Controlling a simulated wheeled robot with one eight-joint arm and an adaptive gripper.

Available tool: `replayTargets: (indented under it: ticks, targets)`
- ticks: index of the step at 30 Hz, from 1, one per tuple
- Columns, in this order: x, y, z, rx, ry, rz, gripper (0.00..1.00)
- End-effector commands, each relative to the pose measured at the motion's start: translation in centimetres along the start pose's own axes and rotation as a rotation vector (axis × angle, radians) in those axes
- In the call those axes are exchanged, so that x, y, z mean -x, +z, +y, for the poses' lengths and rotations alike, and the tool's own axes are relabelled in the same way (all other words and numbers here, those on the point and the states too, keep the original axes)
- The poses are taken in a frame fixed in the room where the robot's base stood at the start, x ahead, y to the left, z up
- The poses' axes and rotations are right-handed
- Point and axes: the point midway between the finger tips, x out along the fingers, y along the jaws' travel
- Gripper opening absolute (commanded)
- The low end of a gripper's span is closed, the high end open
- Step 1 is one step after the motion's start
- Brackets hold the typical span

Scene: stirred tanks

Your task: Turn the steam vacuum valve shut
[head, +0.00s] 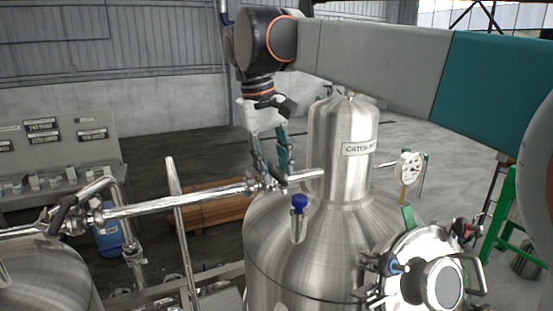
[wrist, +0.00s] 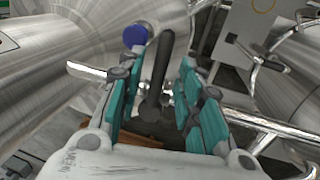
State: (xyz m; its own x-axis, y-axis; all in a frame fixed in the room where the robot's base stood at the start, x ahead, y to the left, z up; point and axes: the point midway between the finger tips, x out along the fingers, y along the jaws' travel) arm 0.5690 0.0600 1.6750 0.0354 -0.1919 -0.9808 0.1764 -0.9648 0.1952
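A valve with a dark lever handle (wrist: 155,78) sits on the steel pipe (head: 200,196) beside the domed tank; in the head view the lever is largely hidden behind my fingers. My gripper (head: 272,168) points down over this valve. In the wrist view my gripper (wrist: 162,62) is open, with one teal finger on each side of the lever and a visible gap to each. No label naming this valve as the steam vacuum valve is readable.
The steel tank (head: 285,235) has a blue-capped fitting (head: 299,202) close to the gripper, a gauge (head: 408,166) and a round hatch (head: 425,275). A second black-handled valve (head: 66,210) is at the pipe's left. A wooden pallet (head: 205,205) lies behind.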

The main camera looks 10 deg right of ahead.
Motion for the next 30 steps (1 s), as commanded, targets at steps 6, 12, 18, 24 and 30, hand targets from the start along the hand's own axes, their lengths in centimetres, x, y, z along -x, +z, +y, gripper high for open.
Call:
replayTargets:
  ticks: [6,12,18,24,30]
  targets:
    - [2.7,0.1,0.0,0.002,0.000,0.000,0.33]
    - [6.7,0.0,0.0,0.001,0.000,0.000,0.33]
    - [10.0,0.0,-0.1,0.001,0.000,0.000,0.33]
    - [11.6,0.0,0.0,0.000,0.000,0.000,0.33]
    - [11.9,0.0,0.0,0.000,0.000,0.000,0.33]
